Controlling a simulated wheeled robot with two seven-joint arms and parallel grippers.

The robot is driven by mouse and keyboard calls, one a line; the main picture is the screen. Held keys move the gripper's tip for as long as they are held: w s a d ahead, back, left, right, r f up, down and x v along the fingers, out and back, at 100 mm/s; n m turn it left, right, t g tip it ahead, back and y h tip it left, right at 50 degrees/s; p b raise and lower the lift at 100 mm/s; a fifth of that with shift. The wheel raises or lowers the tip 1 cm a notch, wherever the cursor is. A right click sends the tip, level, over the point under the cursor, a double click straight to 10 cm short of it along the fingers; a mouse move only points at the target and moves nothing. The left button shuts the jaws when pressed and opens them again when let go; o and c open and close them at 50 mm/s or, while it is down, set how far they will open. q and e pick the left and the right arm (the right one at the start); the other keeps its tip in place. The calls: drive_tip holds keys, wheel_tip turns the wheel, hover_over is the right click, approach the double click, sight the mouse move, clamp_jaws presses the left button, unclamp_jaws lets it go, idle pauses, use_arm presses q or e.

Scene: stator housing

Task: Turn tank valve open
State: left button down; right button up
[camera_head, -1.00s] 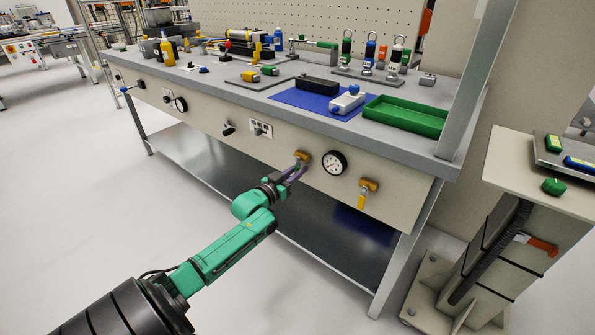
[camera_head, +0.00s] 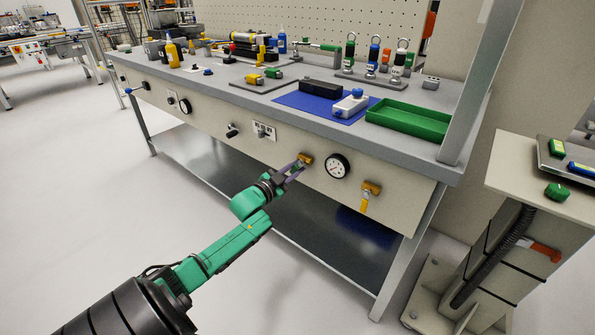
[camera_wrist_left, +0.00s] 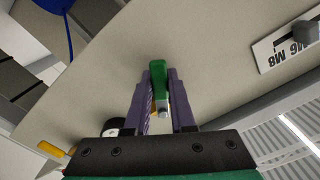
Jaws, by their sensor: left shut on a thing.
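A brass valve (camera_head: 306,157) sits on the front panel of the workbench, just left of the round gauge (camera_head: 337,166). My left gripper (camera_head: 297,168) reaches it from below left. In the left wrist view, a green handle (camera_wrist_left: 158,75) with a metal end lies between the two purple fingers, which are shut on it. The fingers hide most of the valve body there. A second brass valve (camera_head: 372,187) with a yellow handle (camera_head: 364,204) hanging down is right of the gauge. My right gripper is in neither view.
The bench top above carries a green tray (camera_head: 408,121), a blue mat (camera_head: 299,101) and several tools. A lower shelf (camera_head: 220,168) lies under the panel. A pedestal (camera_head: 497,262) stands at the right. The floor at left is clear.

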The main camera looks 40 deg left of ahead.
sight(298, 152)
use_arm(q)
drive_tip(key=m, duration=0.1)
drive_tip(key=a+m, duration=0.1)
drive_tip(key=shift+r+m, duration=0.2)
drive_tip(key=shift+m, duration=0.2)
drive_tip(key=m, duration=0.1)
drive_tip(key=r+m, duration=0.1)
drive_tip(key=m, duration=0.2)
drive_tip(key=shift+a+r, duration=0.15)
drive_tip(key=shift+a, duration=0.2)
drive_tip(key=m, duration=0.2)
drive_tip(key=r+m, duration=0.1)
drive_tip(key=shift+a+r+m, duration=0.1)
drive_tip(key=shift+a+m, duration=0.05)
drive_tip(key=shift+m, duration=0.25)
drive_tip(key=shift+r+m+b, duration=0.2)
drive_tip(key=shift+m+b, duration=0.1)
drive_tip(key=shift+m, duration=0.2)
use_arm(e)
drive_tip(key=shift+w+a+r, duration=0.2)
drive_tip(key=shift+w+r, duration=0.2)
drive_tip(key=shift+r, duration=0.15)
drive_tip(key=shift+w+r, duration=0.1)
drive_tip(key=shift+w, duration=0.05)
